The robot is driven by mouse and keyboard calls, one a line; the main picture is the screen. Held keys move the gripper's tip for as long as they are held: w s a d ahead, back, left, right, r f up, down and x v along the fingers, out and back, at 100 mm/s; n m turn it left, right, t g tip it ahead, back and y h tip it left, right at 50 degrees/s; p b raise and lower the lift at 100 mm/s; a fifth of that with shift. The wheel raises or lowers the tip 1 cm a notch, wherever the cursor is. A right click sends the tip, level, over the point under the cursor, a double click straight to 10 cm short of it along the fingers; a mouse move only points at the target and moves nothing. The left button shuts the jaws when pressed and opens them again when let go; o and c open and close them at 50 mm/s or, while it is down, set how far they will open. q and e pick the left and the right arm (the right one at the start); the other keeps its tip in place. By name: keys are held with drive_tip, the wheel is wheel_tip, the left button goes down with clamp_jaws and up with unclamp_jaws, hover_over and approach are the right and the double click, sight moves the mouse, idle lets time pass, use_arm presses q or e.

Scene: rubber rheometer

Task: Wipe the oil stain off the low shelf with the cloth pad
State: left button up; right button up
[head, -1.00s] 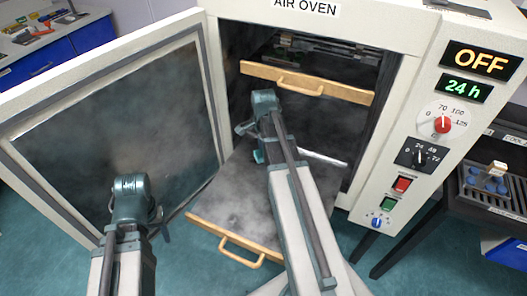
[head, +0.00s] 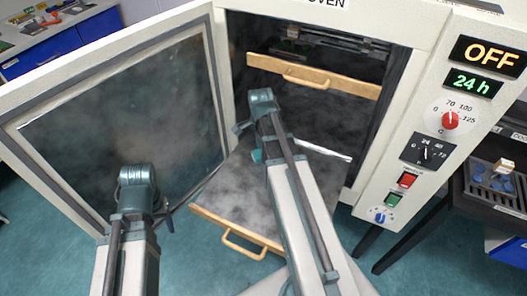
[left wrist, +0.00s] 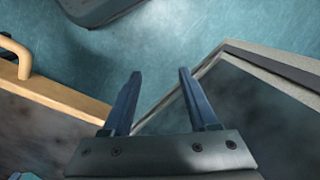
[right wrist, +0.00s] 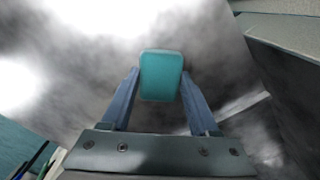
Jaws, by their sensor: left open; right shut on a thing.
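The low shelf (head: 228,195) is pulled partly out of the oven, with a wooden front bar and handle. Its grey surface is cloudy and mottled; I cannot single out the oil stain from the dark patches and reflections. My right gripper (right wrist: 160,80) is shut on the teal cloth pad (right wrist: 161,66), over the shelf. Whether the pad touches the shelf I cannot tell. In the head view my right arm hides most of the pad. My left gripper (left wrist: 160,76) is open and empty, between the shelf's front corner and the open door.
The oven door (head: 115,130) stands open at left. An upper shelf (head: 312,78) with a wooden front sits above the right gripper inside the oven. The control panel (head: 440,130) reads OFF and 24 h. A dark side table with a rack (head: 492,185) stands at right.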

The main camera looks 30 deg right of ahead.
drive_tip(key=shift+w+d, duration=1.3)
drive_tip(key=shift+d, duration=0.3)
drive_tip(key=shift+f, duration=0.1)
drive_tip(key=shift+s, duration=0.1)
drive_tip(key=shift+s+a, duration=0.1)
drive_tip(key=shift+a, duration=0.05)
drive_tip(key=shift+s+a, duration=0.55)
drive_tip(key=shift+a, duration=0.2)
drive_tip(key=shift+s+a, duration=0.55)
drive_tip(key=shift+a, duration=0.2)
wheel_tip(320, 180, up, 6)
drive_tip(key=p, duration=0.6)
drive_tip(key=shift+w, duration=0.1)
